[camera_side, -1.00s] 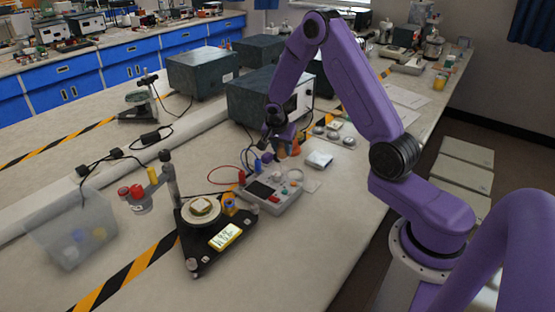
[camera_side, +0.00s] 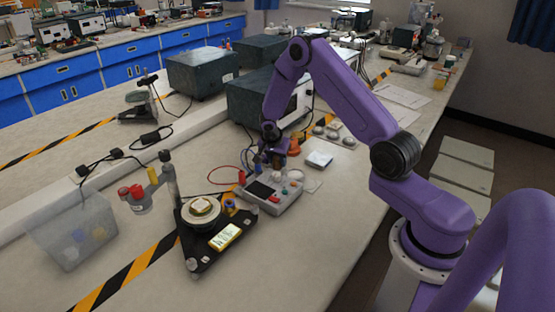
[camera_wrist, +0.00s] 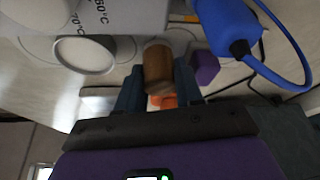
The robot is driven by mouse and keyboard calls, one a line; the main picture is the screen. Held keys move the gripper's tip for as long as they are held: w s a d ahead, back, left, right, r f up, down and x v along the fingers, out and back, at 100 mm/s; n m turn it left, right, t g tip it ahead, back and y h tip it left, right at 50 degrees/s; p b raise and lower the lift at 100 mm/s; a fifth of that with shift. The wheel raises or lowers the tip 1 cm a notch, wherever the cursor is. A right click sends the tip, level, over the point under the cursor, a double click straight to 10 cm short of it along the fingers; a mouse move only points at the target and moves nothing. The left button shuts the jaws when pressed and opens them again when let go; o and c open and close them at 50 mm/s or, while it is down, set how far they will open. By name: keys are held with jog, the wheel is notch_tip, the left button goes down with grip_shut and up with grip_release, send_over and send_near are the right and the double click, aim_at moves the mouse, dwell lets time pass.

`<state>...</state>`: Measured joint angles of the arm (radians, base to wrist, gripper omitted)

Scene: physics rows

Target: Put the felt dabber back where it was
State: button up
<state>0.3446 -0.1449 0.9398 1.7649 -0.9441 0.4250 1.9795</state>
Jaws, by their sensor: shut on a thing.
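The felt dabber (camera_wrist: 158,66), a short brown cylinder with a paler end, is between the fingers of my gripper (camera_wrist: 158,88) in the wrist view. The fingers are shut on it from both sides. In the side view my gripper (camera_side: 272,162) is low over the back edge of the grey instrument box (camera_side: 264,208) with a dark screen. The dabber is too small there to make out clearly.
An orange cone-like object (camera_side: 294,146) stands just behind my gripper. A blue piece with a cable (camera_wrist: 228,28) is close to the dabber. A black triangular stand (camera_side: 192,250) is at front left.

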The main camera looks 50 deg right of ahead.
jog(key=shift+f, duration=0.1)
jog(key=o, duration=0.7)
jog(key=shift+c, duration=0.2)
jog(key=v, duration=1.2)
jog(key=s+a+r+n+y, duration=0.1)
jog(key=s+a+r+n, duration=0.15)
jog(key=a, duration=0.25)
jog(key=s+a+r+n, duration=0.1)
jog(key=a+r+n, duration=0.1)
jog(key=a+n, duration=0.25)
jog(key=s+a+r+n+y, duration=0.1)
jog(key=s+a+r+n, duration=0.3)
jog(key=s+a+n, duration=0.35)
jog(key=s+a+r+n+y, duration=0.1)
jog(key=s+n, duration=0.5)
jog(key=s, duration=0.6)
jog(key=s+a+r+n+g+y, duration=0.1)
jog(key=s+a+n, duration=0.1)
jog(key=s+n, duration=0.5)
jog(key=s, duration=0.5)
jog(key=shift+a+r+y, duration=0.2)
jog(key=shift+y, duration=0.1)
